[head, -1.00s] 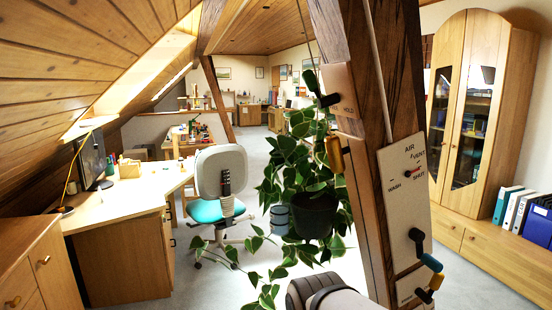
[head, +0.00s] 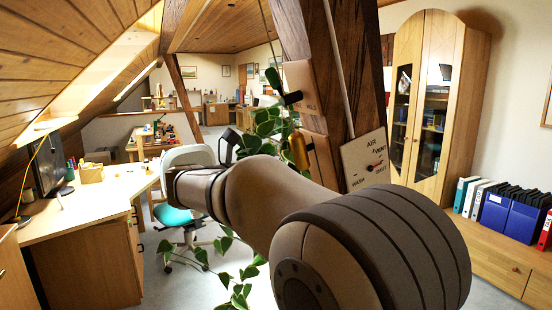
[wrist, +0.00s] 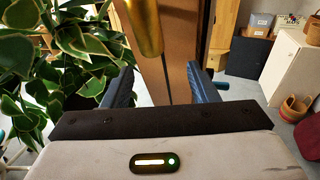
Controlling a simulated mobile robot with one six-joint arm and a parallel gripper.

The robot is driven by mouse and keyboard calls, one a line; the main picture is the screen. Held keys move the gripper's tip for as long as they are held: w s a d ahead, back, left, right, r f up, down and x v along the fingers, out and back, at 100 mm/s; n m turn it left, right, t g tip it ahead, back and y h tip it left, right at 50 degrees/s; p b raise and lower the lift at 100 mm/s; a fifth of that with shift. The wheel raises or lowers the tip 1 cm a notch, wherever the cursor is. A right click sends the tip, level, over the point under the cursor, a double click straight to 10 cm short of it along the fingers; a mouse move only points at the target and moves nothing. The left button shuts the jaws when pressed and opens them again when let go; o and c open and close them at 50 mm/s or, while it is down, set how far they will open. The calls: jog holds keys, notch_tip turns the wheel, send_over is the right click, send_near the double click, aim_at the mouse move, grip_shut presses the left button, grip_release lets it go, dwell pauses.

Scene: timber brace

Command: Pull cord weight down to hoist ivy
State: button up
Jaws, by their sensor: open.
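The cord weight, a gold-coloured cylinder (head: 298,150), hangs beside the timber post in the head view. In the wrist view the gold cylinder (wrist: 143,28) is at the top centre, with its upper part cut off. My gripper (wrist: 160,84) is open, its two blue-grey fingers spread below the cylinder in the picture, and it holds nothing. The ivy (head: 268,122) hangs left of the post, partly hidden behind my arm in the head view. Its leaves also fill the left of the wrist view (wrist: 65,45), close to the left finger.
The timber post (head: 360,105) carries a dark peg (head: 291,98) and an AIR dial plate (head: 366,160). A desk (head: 85,205) and chair stand left. A glass-door cabinet (head: 432,110) and binders (head: 500,208) stand right. Ivy trails hang low beneath my arm.

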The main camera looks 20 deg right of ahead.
aim_at(295, 158)
jog(key=shift+w+a+r+n+h, duration=0.1)
jog(key=shift+w+r+n+h, duration=0.15)
jog(key=shift+r, duration=0.25)
jog(key=shift+w+a+r+n+h, duration=0.15)
jog(key=shift+w+r+h, duration=0.15)
jog(key=shift+r, duration=0.2)
jog(key=x, duration=0.7)
jog(key=shift+w+d+p, duration=0.15)
jog(key=shift+d+p, duration=0.15)
jog(key=shift+p, duration=0.05)
jog(key=shift+c, duration=0.5)
jog(key=shift+a, duration=0.15)
grip_shut()
